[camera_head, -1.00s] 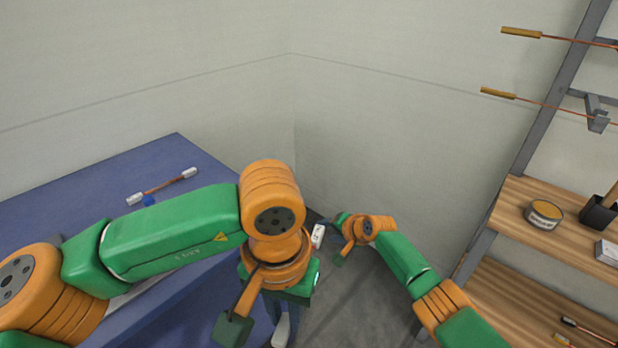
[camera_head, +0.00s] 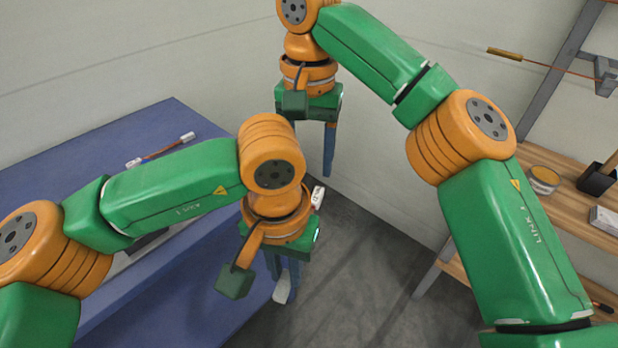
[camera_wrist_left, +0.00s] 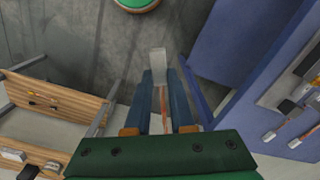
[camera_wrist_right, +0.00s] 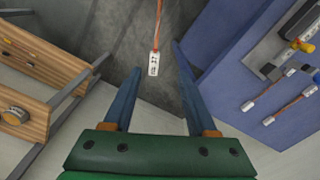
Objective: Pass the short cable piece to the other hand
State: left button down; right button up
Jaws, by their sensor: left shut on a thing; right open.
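My left gripper (camera_head: 283,270) is shut on the short cable piece, a copper length with white ends. One white end (camera_head: 317,196) shows above the gripper in the head view, the other below it. In the left wrist view, the cable piece (camera_wrist_left: 158,62) runs between the two blue fingers. My right gripper (camera_head: 330,145) is open and empty, above and to the right of the left one. In the right wrist view, a white end of the cable piece (camera_wrist_right: 154,65) appears between the open fingertips, touching neither finger.
A blue bench (camera_head: 60,200) stands at left with another cable piece (camera_head: 165,149) on it; several lie there in the right wrist view (camera_wrist_right: 285,108). A wooden shelf (camera_head: 565,215) with a tin (camera_head: 543,178) stands at right. Grey floor (camera_head: 360,270) is clear between them.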

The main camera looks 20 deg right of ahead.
notch_tip(320, 180, down, 9)
jog(key=shift+r, duration=0.2)
grip_shut()
pick_arm(q)
jog(key=c, duration=0.7)
grip_release()
jog(key=shift+r, duration=0.1)
